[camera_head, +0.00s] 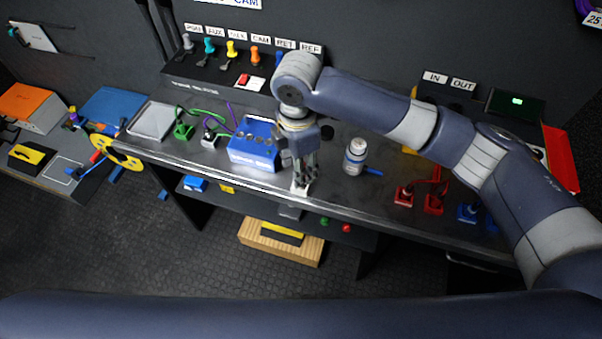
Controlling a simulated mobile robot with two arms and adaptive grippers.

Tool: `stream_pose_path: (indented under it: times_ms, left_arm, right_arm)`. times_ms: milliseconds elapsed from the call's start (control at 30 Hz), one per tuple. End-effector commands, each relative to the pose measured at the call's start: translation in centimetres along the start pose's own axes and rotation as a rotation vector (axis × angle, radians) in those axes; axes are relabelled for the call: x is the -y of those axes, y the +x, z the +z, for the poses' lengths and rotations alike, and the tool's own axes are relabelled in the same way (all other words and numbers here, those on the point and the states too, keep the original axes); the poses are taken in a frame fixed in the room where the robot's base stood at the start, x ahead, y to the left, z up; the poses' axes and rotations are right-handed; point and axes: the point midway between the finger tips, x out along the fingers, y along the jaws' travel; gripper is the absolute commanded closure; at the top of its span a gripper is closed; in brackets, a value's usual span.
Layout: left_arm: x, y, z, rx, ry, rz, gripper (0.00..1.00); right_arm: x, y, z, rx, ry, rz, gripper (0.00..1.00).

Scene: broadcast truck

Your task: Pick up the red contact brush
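I cannot make out a red contact brush for certain. A small red piece (96,157) shows beside the yellow reel on the low left surface, too small to name. My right gripper (304,184) comes in from the right and points down at the bench's front edge, just right of the blue box with holes (247,157). A small whitish patch shows at its fingertips; I cannot tell whether it is a held thing, or how far the fingers are apart. My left gripper is out of view.
The metal bench (330,200) also bears a white bottle (355,157), red connectors (433,204), blue connectors (468,213) and green cable plugs (184,131). A labelled panel (222,72) stands behind. A yellow reel (117,154) is left. A wooden block (280,246) is below.

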Motion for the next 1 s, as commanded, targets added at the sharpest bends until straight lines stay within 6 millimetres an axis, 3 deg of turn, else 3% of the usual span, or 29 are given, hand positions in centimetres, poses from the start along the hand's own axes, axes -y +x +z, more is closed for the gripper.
stream_pose_path:
  times_ms: [167, 433, 733, 767, 933, 1000]
  left_arm:
    - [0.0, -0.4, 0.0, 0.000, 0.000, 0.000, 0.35]
    - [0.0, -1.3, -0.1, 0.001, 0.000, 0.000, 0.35]
    - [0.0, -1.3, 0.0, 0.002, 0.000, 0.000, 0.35]
    - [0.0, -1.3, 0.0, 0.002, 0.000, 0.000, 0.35]
    - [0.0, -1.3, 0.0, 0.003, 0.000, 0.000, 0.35]
    - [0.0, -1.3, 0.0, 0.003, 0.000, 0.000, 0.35]
  right_arm:
    - [-0.2, 1.2, 0.3, 0.001, 0.001, -0.002, 0.59]
    - [-0.8, 5.0, 1.0, -0.001, 0.001, 0.000, 0.59]
    - [-0.8, 5.7, 1.0, -0.001, -0.001, 0.002, 0.59]
    - [-0.8, 5.7, 1.0, -0.001, 0.000, 0.002, 0.61]
    - [-0.8, 5.7, 1.0, -0.001, 0.000, 0.002, 1.00]
    - [-0.8, 5.7, 1.0, -0.001, 0.000, 0.002, 1.00]
